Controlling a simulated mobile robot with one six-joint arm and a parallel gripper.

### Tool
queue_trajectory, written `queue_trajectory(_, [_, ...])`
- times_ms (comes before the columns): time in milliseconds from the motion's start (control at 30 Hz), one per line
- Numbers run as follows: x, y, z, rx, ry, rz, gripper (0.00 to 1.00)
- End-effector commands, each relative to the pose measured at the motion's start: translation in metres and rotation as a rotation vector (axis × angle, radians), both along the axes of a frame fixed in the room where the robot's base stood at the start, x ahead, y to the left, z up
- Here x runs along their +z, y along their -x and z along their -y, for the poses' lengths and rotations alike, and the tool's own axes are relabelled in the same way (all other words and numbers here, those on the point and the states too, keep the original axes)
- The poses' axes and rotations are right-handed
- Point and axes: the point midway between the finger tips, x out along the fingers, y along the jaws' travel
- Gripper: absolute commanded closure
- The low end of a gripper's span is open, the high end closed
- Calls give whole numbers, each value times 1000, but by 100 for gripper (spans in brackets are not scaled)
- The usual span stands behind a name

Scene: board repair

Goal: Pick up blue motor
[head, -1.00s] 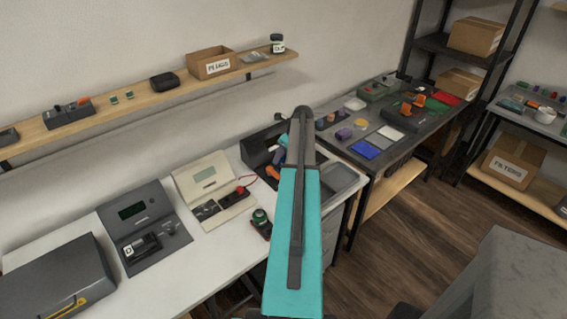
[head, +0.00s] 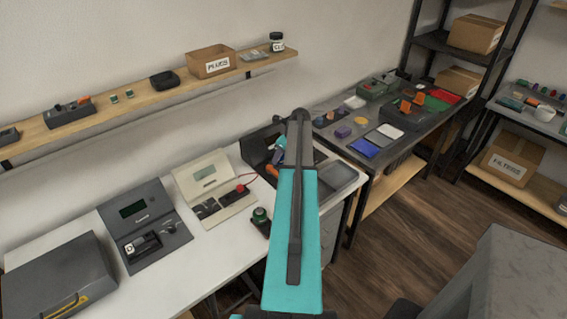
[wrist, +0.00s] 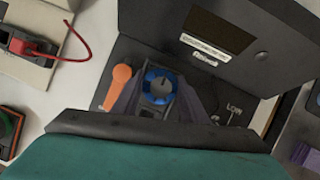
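The blue motor (wrist: 159,85), a round blue ring with a grey centre and a grey body below it, shows in the wrist view on a dark grey station. My gripper (wrist: 160,101) has its two dark fingers apart, one on each side of the motor. Small gaps seem to show between the fingers and the blue ring, so I see no firm contact. In the head view my own arm hides the motor and the fingertips.
An orange-handled tool (wrist: 118,84) lies close to the left finger. The station's dark raised panel (wrist: 240,45) stands behind the motor. A beige meter (head: 209,188) with a red lead is to the left. A dark table (head: 330,140) with several parts is to the right.

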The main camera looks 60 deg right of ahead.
Motion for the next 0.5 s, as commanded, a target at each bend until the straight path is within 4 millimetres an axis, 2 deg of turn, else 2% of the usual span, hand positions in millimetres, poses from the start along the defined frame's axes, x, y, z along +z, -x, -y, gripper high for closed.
queue_trajectory(500, [7,-1,0,1,1,1,84])
